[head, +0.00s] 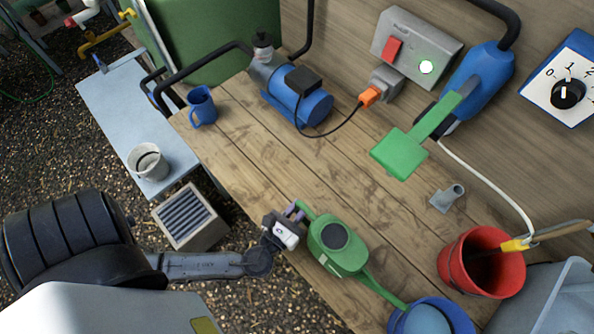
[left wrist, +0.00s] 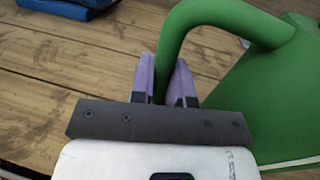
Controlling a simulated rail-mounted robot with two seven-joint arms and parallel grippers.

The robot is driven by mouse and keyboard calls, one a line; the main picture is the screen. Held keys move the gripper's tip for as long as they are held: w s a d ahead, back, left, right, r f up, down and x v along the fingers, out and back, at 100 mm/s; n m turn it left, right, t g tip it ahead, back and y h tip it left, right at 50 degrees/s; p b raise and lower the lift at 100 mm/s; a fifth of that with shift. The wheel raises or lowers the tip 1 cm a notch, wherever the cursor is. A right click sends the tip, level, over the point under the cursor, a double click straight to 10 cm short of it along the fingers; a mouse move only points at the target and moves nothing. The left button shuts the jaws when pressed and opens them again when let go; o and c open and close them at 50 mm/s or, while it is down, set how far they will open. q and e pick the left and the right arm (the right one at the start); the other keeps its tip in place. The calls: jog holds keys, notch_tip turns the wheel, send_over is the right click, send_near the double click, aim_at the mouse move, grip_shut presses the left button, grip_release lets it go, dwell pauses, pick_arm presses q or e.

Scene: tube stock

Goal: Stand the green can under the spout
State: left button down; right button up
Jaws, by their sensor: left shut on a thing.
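The green can (head: 351,258), a watering can with a dark round opening on top, is at the table's front edge. Its long neck reaches toward the lower right, over a blue round container. My left gripper (head: 294,212) is shut on the can's handle; in the left wrist view the purple fingers (left wrist: 171,85) are on either side of the green handle (left wrist: 225,17). The can's base is hidden, so I cannot tell whether it touches the table. A blue unit (head: 478,82) on the wall has a green arm and plate (head: 400,153); I cannot tell where a spout is. My right gripper is not in view.
A red bucket (head: 452,262) and the blue container (head: 457,317) stand at the right front. A grey pipe piece (head: 440,200) lies mid-right. A blue pump (head: 303,106) and blue mug (head: 204,108) are at the back left. The middle planks are clear.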

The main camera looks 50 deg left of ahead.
pick_arm(q)
jog(key=x, duration=0.2)
jog(key=d+x, duration=0.1)
jog(key=x, duration=0.2)
jog(key=b+x, duration=0.1)
jog(key=x, duration=0.2)
jog(key=shift+w+d+f, duration=0.25)
jog(key=shift+f, duration=0.05)
jog(key=shift+d+b+x, duration=0.2)
jog(key=shift+b+x, duration=0.05)
jog(key=shift+x, duration=0.8)
jog(key=shift+d+b+x, duration=0.2)
jog(key=shift+x, duration=0.85)
jog(key=shift+f+b, duration=0.45)
jog(key=shift+f, duration=0.45)
jog(key=shift+w, duration=0.1)
jog(key=shift+f, duration=0.3)
jog(key=c, duration=1)
grip_release()
